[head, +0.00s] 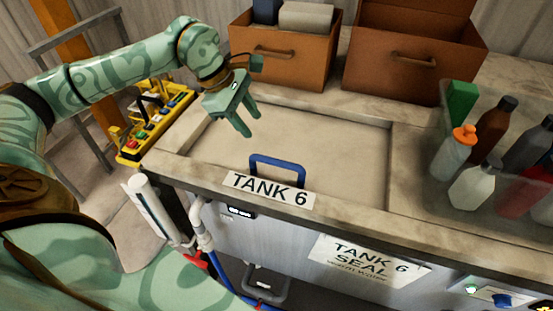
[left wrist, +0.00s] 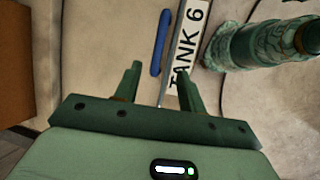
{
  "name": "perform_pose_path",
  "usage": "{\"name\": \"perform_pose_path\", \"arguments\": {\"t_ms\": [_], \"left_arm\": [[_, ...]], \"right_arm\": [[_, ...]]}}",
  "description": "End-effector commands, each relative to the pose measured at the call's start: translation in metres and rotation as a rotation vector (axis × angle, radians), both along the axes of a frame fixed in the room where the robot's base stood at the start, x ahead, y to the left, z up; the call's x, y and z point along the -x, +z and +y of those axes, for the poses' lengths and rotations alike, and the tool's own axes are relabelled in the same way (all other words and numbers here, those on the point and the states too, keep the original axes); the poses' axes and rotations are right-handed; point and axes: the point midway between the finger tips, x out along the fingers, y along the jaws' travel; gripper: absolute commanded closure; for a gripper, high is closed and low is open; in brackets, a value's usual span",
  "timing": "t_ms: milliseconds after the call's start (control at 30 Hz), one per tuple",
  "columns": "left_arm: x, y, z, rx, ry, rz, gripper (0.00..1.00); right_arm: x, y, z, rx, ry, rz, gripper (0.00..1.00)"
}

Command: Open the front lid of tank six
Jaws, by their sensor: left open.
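The front lid (head: 330,145) of tank six is a pale, worn panel lying flat in its frame, and it looks closed. A blue bar handle (head: 278,160) stands at its front edge, behind a white "TANK 6" label (head: 268,190). My left gripper (head: 233,130) is open and empty above the left part of the lid, up and left of the handle and apart from it. In the left wrist view the handle (left wrist: 160,42) lies beyond the open fingers (left wrist: 158,72), beside the label (left wrist: 188,45). My right gripper is not in view.
Two brown boxes (head: 285,68) (head: 405,75) stand behind the lid. A clear bin (head: 450,190) of several bottles is at the right. A yellow control box (head: 150,128) is at the left. A "TANK 6 SEAL" sign (head: 365,262) hangs on the front.

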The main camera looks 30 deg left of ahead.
Motion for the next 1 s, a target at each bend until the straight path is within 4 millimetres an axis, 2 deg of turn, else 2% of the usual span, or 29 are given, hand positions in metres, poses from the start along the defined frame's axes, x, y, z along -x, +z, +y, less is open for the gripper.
{"name": "perform_pose_path", "arguments": {"t_ms": [100, 200, 500, 700, 1000], "left_arm": [[-0.006, -0.023, -0.009, 0.003, -0.001, 0.006, 0.59], [-0.012, -0.046, -0.018, 0.005, 0.0, 0.007, 0.59], [-0.031, -0.11, -0.04, 0.003, 0.002, 0.006, 0.59], [-0.037, -0.131, -0.047, 0.002, 0.002, 0.005, 0.59], [-0.039, -0.136, -0.049, 0.001, 0.001, 0.002, 0.59]], "right_arm": [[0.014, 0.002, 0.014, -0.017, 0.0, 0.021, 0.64], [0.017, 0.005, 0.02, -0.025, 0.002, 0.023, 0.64], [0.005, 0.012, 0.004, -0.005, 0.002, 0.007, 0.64], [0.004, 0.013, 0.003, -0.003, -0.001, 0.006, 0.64], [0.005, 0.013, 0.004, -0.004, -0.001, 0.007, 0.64]]}}
